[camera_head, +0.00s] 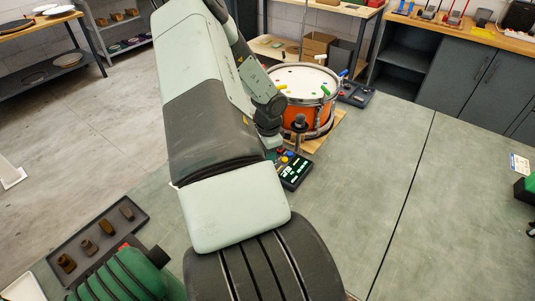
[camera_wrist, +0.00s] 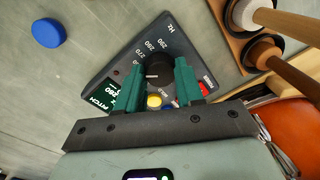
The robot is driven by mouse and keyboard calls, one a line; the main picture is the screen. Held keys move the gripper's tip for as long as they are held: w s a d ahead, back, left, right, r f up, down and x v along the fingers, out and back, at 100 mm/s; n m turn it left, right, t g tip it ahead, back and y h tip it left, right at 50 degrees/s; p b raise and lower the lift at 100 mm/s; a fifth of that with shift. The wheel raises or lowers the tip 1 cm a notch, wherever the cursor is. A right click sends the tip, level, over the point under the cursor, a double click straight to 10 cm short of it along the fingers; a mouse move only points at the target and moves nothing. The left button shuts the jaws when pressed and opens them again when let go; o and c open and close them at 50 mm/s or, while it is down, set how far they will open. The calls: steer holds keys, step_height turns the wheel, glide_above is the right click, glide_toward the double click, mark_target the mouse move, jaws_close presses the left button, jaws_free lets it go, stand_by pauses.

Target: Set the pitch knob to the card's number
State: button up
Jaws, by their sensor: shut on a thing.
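The pitch panel (camera_wrist: 125,58) is a dark box with a dial scale marked in Hz, a small lit display and coloured buttons. It also shows in the head view (camera_head: 297,172), partly behind my arm. In the wrist view my gripper (camera_wrist: 160,67) has its two green fingers on either side of the black pitch knob (camera_wrist: 158,70) and is shut on it. The display (camera_wrist: 114,95) is turned and partly covered by a finger, so its number is uncertain. A small white card (camera_head: 519,164) lies at the right in the head view; its print is too small to read.
An orange drum (camera_head: 303,116) stands on a wooden board behind the panel. A blue round object (camera_wrist: 48,33) lies beside the panel. A dark tray (camera_head: 97,243) with several brown pieces is at lower left. The bench right of the panel is mostly clear.

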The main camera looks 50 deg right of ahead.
steer(key=shift+m, duration=0.5)
steer(key=o, duration=1)
steer(key=shift+o, duration=0.2)
steer(key=shift+r, duration=0.1)
step_height(320, 180, up, 11)
steer(key=shift+s+a, duration=0.15)
steer(key=shift+s, duration=0.05)
steer(key=shift+f, duration=0.2)
